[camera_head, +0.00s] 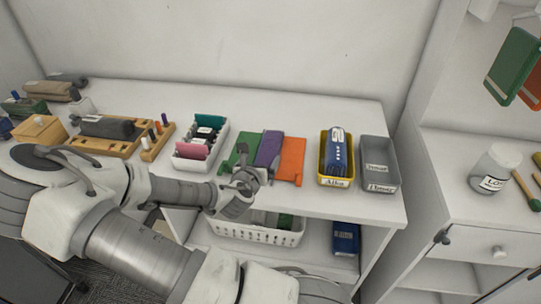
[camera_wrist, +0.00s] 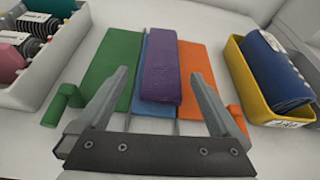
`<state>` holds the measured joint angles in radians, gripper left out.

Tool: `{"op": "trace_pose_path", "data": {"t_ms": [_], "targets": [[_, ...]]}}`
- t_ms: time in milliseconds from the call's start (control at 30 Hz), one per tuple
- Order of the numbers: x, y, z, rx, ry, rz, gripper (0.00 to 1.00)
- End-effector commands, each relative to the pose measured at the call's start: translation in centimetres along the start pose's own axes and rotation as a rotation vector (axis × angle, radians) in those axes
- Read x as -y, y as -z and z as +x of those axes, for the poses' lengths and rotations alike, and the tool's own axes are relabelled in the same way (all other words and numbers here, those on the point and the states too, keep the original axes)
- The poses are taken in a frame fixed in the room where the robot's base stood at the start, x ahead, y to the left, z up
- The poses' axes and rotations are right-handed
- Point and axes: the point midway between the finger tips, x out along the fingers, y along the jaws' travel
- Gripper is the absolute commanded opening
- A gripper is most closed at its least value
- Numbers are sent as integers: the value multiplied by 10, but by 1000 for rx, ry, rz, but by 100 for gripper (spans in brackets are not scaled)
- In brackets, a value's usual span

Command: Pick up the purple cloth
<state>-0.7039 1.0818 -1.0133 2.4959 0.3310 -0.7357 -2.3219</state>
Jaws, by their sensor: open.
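The purple cloth (camera_wrist: 161,70) is folded into a long strip. In the wrist view it lies on top of a blue cloth (camera_wrist: 155,111), between a green cloth (camera_wrist: 115,68) on the left and an orange cloth (camera_wrist: 199,66) on the right. The purple cloth also shows in the head view (camera_head: 268,148), on the white tabletop. My gripper (camera_wrist: 163,75) is open, with one finger on each side of the purple cloth in the wrist view. In the head view my gripper (camera_head: 246,178) is at the near end of the cloths. Whether it touches them cannot be told.
A white bin (camera_head: 200,162) with rolled items stands left of the cloths. A yellow bin (camera_head: 351,172) holding a blue roll and a grey bin (camera_head: 379,175) stand to the right. A basket (camera_head: 254,234) is on the shelf below. Bare tabletop (camera_head: 290,112) lies behind the cloths.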

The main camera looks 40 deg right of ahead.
Motion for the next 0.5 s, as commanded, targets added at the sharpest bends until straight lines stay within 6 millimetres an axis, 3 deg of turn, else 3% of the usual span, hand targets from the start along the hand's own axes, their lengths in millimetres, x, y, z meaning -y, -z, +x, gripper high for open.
{"op": "trace_pose_path", "data": {"t_ms": [100,500], "targets": [[0,0,14,-1,1,-1,100],[3,1,38,0,1,0,100]]}}
